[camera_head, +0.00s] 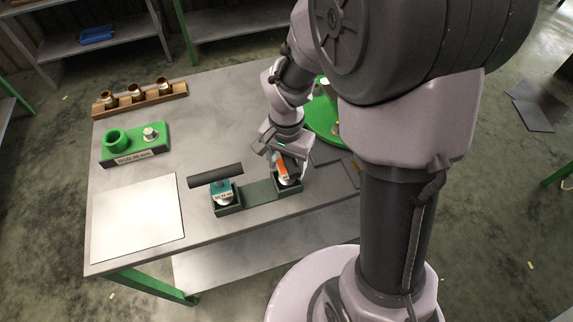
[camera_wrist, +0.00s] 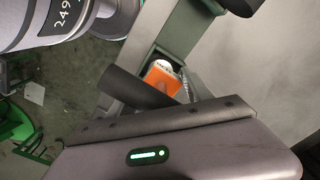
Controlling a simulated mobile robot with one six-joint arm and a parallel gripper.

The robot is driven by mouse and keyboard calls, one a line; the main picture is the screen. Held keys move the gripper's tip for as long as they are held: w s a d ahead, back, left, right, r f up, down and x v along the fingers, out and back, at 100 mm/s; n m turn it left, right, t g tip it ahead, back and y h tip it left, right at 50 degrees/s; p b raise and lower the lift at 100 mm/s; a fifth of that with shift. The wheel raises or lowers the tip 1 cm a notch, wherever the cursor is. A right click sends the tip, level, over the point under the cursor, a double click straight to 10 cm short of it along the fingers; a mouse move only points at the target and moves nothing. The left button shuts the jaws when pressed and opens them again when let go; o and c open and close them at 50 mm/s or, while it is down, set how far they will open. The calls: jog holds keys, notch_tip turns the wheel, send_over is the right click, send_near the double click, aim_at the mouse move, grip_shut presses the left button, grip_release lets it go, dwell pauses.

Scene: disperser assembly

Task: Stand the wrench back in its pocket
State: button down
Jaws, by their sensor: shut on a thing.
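The wrench held has an orange body (camera_head: 282,170) with a pale lower end and a dark bar handle. It is at the right pocket of the dark green holder (camera_head: 262,190). My gripper (camera_head: 283,153) is shut on the wrench by its dark bar. In the wrist view the orange body (camera_wrist: 161,79) and the dark bar (camera_wrist: 136,88) show beyond the gripper's edge, over the holder. The bar looks crosswise to the holder. I cannot tell whether the wrench's lower end is fully seated; the gripper hides part of it. A teal wrench (camera_head: 221,187) with a black bar stands in the left pocket.
A green block with a ring and a metal part (camera_head: 135,142), a wooden rack of brass pieces (camera_head: 139,97) and a pale plate (camera_head: 137,222) lie to the left. A round green base (camera_head: 322,120) stands behind my arm. The table middle is clear.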

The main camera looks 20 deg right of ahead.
jog(key=shift+f, duration=0.1)
jog(key=shift+c, duration=2.2)
grip_release()
notch_tip(320, 180, up, 12)
jog(key=p, duration=0.5)
jog(key=shift+f, duration=0.1)
jog(key=r, duration=0.2)
jog(key=s+r+t, duration=0.1)
jog(key=shift+a+r+n, duration=0.25)
jog(key=shift+r+n, duration=0.05)
jog(key=shift+r, duration=0.05)
jog(key=s+a+r+n+t+y, duration=0.2)
jog(key=s+a+r+n+t, duration=0.1)
jog(key=s+r, duration=0.6)
jog(key=s+t, duration=0.1)
jog(key=s, duration=0.1)
jog(key=shift+s+a+n+t, duration=0.15)
jog(key=shift+s+n+t, duration=0.2)
jog(key=shift+n+t, duration=0.05)
jog(key=shift+f, duration=0.1)
